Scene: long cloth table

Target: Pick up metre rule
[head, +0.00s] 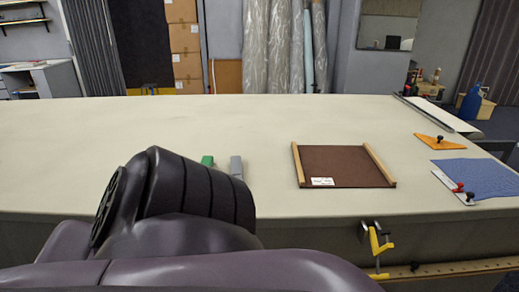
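I cannot make out a metre rule for certain. A long, thin grey strip (436,114) lies along the far right end of the table, beside a pale sheet; it may be a straight edge or a rule, but its markings are too small to tell. My own dark arm link fills the lower left foreground and hides part of the table's front edge. Neither of my grippers shows in the head view.
On the cloth table (130,130) lie a brown board (343,168) with wooden side strips, green (207,161) and grey (236,167) blocks, an orange triangle (440,142) and blue cloth (480,178). A yellow clamp (379,243) grips the front edge. The table's back left is clear.

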